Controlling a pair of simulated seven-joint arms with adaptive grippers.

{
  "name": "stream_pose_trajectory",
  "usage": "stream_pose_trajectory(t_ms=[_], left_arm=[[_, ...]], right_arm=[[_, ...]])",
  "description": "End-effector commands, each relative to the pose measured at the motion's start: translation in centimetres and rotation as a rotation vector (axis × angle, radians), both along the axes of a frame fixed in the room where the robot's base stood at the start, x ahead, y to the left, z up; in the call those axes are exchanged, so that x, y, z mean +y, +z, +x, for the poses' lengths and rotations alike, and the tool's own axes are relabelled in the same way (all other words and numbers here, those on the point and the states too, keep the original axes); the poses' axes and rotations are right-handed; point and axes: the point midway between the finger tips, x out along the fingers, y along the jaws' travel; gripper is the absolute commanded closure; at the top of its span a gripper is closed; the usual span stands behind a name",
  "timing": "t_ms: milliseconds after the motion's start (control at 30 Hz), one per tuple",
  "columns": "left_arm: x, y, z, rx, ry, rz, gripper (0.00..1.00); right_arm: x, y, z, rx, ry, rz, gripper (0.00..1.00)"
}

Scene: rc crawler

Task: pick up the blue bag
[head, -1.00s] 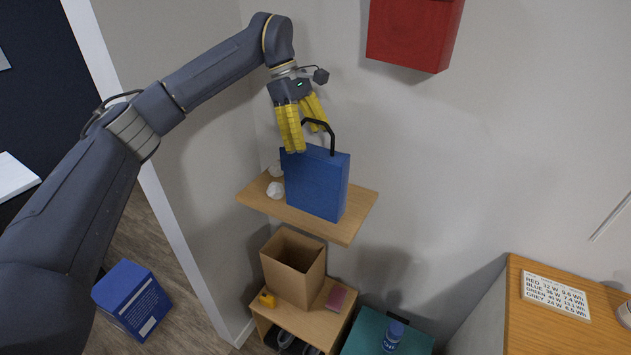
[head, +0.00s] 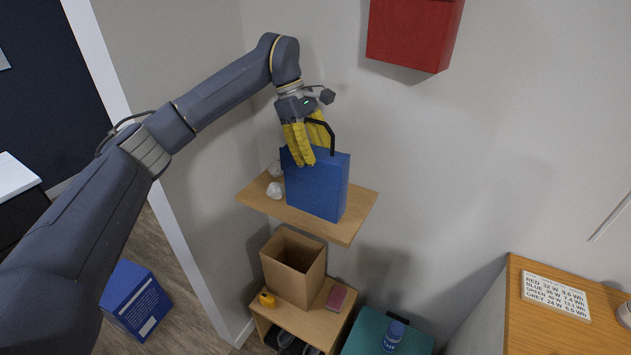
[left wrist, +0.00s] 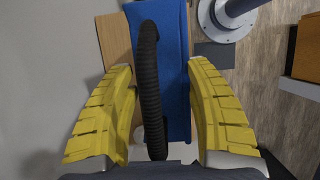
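The blue bag (head: 318,185) stands upright on a wooden wall shelf (head: 355,212), with a black arched handle (head: 332,136) on top. My left gripper (head: 308,158), with yellow fingers, is at the top of the bag by the handle. In the left wrist view the fingers (left wrist: 164,92) are spread apart on either side of the black handle (left wrist: 150,85), with the blue bag (left wrist: 177,60) beyond it. The gripper is open; no finger visibly grips the handle. My right gripper is not in view.
Small white crumpled objects (head: 274,190) lie on the shelf left of the bag. A red box (head: 412,35) hangs on the wall above right. An open cardboard box (head: 293,262) stands below on a small wooden table. A wooden-topped cabinet (head: 530,325) is at lower right.

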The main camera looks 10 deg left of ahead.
Motion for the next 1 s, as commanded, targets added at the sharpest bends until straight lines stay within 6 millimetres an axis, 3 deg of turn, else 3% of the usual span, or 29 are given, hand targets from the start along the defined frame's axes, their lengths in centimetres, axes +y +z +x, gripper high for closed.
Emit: stream_pose_trajectory(t_ms=[33,400,767,1000], left_arm=[[0.0,0.0,0.0,0.000,0.000,0.000,0.55],[0.0,0.0,0.0,-0.001,0.000,0.000,0.96],[0.0,0.5,0.0,-0.002,0.001,0.000,0.96],[0.1,3.0,0.1,-0.004,0.002,0.000,0.96]], right_arm=[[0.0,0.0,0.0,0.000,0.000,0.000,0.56],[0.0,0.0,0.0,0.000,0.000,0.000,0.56],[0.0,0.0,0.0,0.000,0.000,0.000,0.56],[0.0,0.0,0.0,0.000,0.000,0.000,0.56]])
